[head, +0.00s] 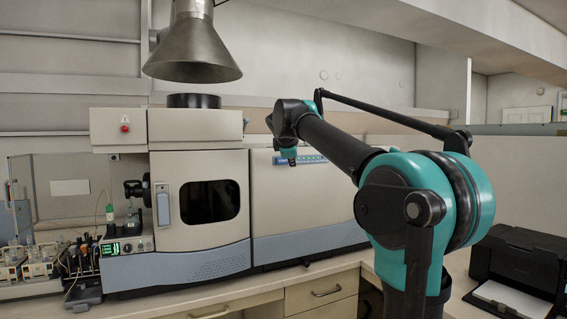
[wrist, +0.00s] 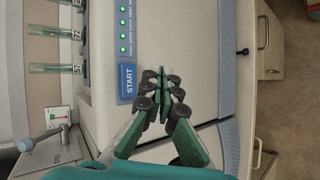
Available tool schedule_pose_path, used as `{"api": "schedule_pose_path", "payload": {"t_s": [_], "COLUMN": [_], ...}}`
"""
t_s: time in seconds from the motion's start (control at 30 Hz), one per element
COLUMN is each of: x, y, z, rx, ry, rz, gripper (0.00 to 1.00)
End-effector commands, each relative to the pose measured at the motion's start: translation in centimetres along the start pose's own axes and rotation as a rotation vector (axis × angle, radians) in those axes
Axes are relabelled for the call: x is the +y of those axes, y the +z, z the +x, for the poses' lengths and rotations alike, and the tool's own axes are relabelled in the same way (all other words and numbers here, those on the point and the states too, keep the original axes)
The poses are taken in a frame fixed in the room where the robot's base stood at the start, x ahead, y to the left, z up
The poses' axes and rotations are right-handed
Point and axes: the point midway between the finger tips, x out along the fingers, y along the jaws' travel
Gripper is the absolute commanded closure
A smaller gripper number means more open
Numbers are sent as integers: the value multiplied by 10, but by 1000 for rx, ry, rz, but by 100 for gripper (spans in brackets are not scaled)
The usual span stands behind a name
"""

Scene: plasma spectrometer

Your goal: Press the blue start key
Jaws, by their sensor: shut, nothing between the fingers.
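The blue start key (wrist: 127,81) carries the word START in white and sits at the end of a panel strip with green lights in the wrist view. In the head view the key (head: 281,161) shows at the left end of the blue strip, close to my gripper. My gripper (wrist: 160,72) is shut and empty, its green fingertips together just to the right of the key in the wrist view. A gap from the key shows in that picture; I cannot tell how far the tips stand off the panel. In the head view my gripper (head: 288,154) hangs before the spectrometer front.
The spectrometer (head: 195,240) stands on the bench, with a red button (head: 125,128) at upper left. A metal exhaust hood (head: 192,45) hangs above. Sample racks (head: 35,262) stand at left and a black printer (head: 515,270) at right. Drawers (head: 320,291) lie below the bench edge.

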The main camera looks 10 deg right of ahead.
Motion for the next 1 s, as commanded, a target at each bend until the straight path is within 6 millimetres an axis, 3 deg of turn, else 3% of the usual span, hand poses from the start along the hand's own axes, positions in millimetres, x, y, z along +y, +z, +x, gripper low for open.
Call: {"api": "schedule_pose_path", "payload": {"t_s": [0.4,1.0], "x": [22,25], "y": [-22,-24], "z": [31,34], "rx": [0,0], "ry": [0,0], "rz": [0,0], "gripper": [100,100]}}
